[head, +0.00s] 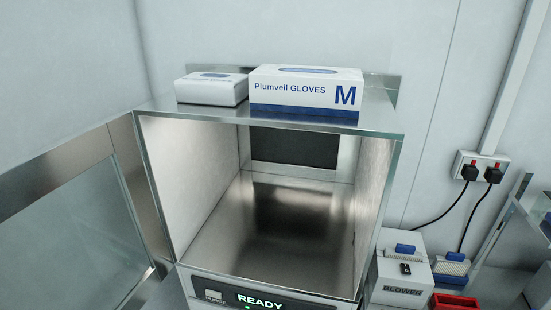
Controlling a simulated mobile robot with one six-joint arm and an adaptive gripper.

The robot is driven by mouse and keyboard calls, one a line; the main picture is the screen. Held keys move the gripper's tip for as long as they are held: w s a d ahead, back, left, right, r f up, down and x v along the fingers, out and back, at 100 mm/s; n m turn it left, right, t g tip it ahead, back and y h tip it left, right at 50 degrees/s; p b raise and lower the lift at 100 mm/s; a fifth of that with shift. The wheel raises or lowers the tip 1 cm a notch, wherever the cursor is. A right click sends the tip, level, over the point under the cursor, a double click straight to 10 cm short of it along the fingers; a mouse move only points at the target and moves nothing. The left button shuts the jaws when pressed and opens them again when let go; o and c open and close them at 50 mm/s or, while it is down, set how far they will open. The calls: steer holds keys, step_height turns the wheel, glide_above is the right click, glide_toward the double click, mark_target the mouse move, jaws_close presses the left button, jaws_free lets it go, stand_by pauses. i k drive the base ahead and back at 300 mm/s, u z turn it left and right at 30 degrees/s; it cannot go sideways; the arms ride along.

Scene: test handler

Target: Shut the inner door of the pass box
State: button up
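The pass box (162,119) stands in the middle of the head view, a steel chamber with its front open toward me. Its inner door (76,237), a glass pane in a steel frame, is swung wide open to the left. The door's near part runs out of the picture at the left edge. The chamber floor (240,225) is bare. A dark window panel (294,148) shows in the chamber's back wall. A panel below the opening has a lit READY display (260,300). My gripper is not in view.
A Plumveil GLOVES box (300,98) and a smaller white box (211,90) sit on top of the pass box. At the right are a BLOWER unit (402,272), a red tray (453,303), and a wall socket (480,168) with two black cables.

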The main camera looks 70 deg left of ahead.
mark_target(24, 181)
steer(key=u, duration=2.35)
